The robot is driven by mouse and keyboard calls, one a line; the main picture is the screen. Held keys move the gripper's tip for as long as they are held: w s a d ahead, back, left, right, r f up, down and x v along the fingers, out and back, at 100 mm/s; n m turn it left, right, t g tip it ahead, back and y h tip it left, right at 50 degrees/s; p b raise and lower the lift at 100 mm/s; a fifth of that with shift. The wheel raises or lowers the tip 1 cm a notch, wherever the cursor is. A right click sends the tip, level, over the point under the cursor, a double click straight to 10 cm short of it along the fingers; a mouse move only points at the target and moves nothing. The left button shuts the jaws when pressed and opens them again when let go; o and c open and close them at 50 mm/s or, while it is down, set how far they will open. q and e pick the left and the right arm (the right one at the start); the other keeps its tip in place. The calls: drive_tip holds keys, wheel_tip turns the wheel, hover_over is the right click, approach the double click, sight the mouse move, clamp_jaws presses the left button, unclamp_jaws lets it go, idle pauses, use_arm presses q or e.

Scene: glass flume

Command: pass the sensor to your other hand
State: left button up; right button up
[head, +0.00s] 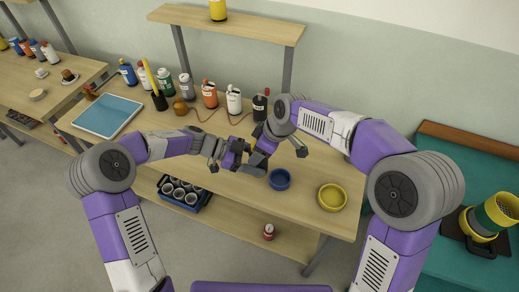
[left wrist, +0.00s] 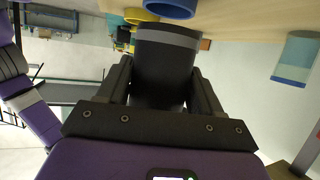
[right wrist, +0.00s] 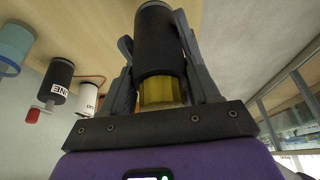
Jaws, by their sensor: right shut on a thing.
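The sensor is a dark cylinder with a yellow end. In the right wrist view the sensor (right wrist: 158,50) stands between the fingers of my right gripper (right wrist: 165,75), which is shut on it near the yellow part. In the left wrist view the sensor's dark body (left wrist: 165,65), with a grey band, lies between the spread fingers of my left gripper (left wrist: 160,85). That gripper appears open around it; contact is hard to tell. In the head view my left gripper (head: 235,160) and right gripper (head: 260,157) meet above the table, largely hiding the sensor.
Below the grippers is the wooden table (head: 310,200), with a blue bowl (head: 280,179) and a yellow bowl (head: 332,197) to the right. Several bottles, including a white one (head: 234,100), line the back. A blue tray (head: 108,116) lies at the left.

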use_arm(q)
drive_tip(key=o, duration=0.5)
drive_tip(key=shift+a, duration=0.1)
